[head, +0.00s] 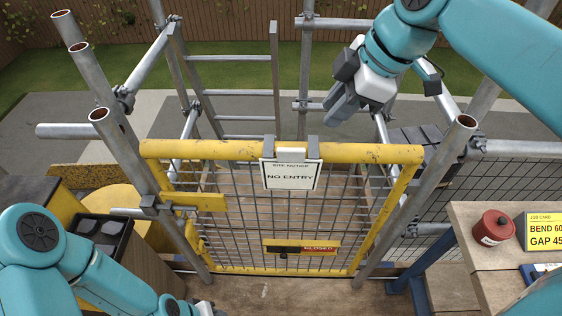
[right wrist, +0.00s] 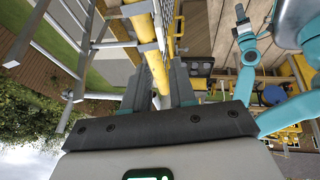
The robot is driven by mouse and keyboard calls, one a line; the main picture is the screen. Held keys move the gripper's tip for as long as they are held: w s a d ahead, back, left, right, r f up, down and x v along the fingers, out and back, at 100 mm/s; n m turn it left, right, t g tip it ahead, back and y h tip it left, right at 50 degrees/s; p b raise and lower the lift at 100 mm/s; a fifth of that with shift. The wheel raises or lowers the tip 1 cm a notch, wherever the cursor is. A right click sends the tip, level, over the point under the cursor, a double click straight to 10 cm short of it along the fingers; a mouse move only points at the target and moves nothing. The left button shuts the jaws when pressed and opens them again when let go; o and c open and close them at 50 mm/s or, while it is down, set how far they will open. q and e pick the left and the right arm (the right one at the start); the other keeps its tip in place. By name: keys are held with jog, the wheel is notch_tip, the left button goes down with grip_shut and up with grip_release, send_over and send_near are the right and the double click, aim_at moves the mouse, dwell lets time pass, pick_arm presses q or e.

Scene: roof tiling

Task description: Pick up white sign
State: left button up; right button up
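The white sign (head: 291,175) reads "SITE NOTICE" and "NO ENTRY". It hangs upright from the yellow gate's top rail (head: 215,150) by two grey hooks (head: 313,147), with a pale block between them. My right gripper (head: 339,106) is above and to the right of the sign, apart from it. In the right wrist view its two grey fingers (right wrist: 158,90) stand apart, with the yellow rail showing beyond the gap. The sign cannot be made out there. My left gripper (head: 206,308) is cut off at the bottom edge; its fingers do not show clearly.
A sliding latch marked "CLOSED" (head: 302,247) sits low on the mesh gate. Scaffold poles (head: 125,155) flank the gate, and a ladder (head: 232,92) stands behind. A red tin (head: 492,228) and yellow job card (head: 545,232) are on the right bench (head: 470,218). A black tray (head: 98,232) is at left.

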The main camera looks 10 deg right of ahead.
jog(key=w+a+f, duration=0.1)
jog(key=w+a, duration=0.1)
send_near(292, 150)
jog(key=f, duration=0.2)
jog(key=x, duration=0.2)
jog(key=w+x, duration=0.1)
jog(key=x, duration=0.1)
jog(key=shift+a+r, duration=0.1)
jog(key=shift+a, duration=0.05)
jog(key=shift+w+f, duration=0.1)
jog(key=shift+f, duration=0.45)
jog(key=x, duration=0.2)
jog(key=p+x, duration=0.1)
jog(key=shift+a+f, duration=0.3)
jog(key=shift+a, duration=0.15)
jog(key=shift+w+f, duration=0.15)
jog(key=shift+f, duration=0.15)
jog(key=shift+d+f, duration=0.1)
jog(key=shift+s, duration=0.3)
jog(key=shift+c, duration=1.2)
pick_arm(q)
jog(key=shift+w+a+r, duration=0.3)
jog(key=shift+a+r, duration=0.15)
jog(key=shift+r, duration=0.1)
pick_arm(e)
jog(key=shift+w, duration=0.15)
grip_shut()
